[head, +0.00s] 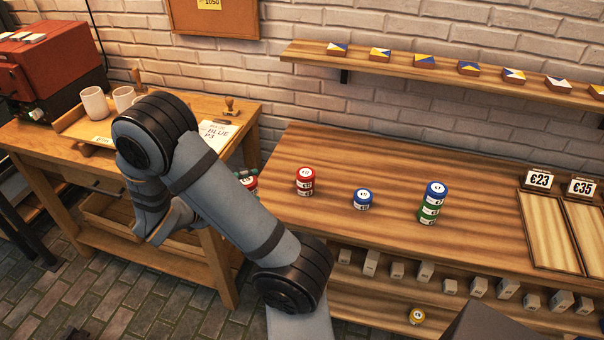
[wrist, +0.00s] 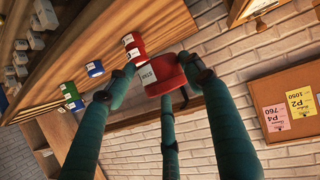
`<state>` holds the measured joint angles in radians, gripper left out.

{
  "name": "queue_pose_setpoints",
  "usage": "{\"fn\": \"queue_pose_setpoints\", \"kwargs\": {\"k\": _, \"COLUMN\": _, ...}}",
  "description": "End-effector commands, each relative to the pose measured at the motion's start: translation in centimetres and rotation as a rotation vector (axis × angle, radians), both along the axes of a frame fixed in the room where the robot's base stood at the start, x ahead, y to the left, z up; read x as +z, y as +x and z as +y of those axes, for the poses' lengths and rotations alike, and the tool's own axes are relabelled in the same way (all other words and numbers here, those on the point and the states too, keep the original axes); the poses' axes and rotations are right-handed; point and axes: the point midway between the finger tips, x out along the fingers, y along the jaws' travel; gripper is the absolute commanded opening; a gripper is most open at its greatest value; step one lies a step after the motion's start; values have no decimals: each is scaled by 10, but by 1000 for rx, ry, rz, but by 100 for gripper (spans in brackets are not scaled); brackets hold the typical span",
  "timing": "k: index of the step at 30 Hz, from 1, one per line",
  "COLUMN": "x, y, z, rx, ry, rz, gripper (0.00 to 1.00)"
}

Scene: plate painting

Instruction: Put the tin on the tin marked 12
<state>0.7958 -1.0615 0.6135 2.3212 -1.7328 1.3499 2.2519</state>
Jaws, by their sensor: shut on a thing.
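My gripper (wrist: 159,72) has teal fingers shut around a red tin (wrist: 160,76) with a white label. In the head view my arm hides most of the gripper, and part of the held red tin (head: 251,183) shows beside the arm, left of the other tins. On the wooden counter stand a stack of red tins (head: 305,187), a single blue tin (head: 362,200) and a taller stack (head: 430,211) with a blue tin on top of green. The wrist view also shows the red stack (wrist: 132,46) and blue tin (wrist: 95,69). The small numbers are too unclear to tell which is 12.
Price trays (head: 539,232) lie at the counter's right. A wall shelf (head: 420,64) with painted blocks runs above. A workbench (head: 120,160) with mugs stands left. The counter (head: 330,245) is clear in front.

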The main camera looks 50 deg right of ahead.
Motion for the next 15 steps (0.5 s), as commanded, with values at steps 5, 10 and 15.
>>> {"fn": "queue_pose_setpoints", "kwargs": {"k": 5, "x": 32, "y": -53, "z": -111, "rx": -172, "ry": -1, "rz": -6, "gripper": 8}}
{"fn": "queue_pose_setpoints", "kwargs": {"k": 10, "x": 56, "y": -108, "z": -177, "rx": -282, "ry": -3, "rz": -5, "gripper": 8}}
{"fn": "queue_pose_setpoints", "kwargs": {"k": 15, "x": 69, "y": -144, "z": -209, "rx": -340, "ry": -2, "rz": -3, "gripper": 8}}
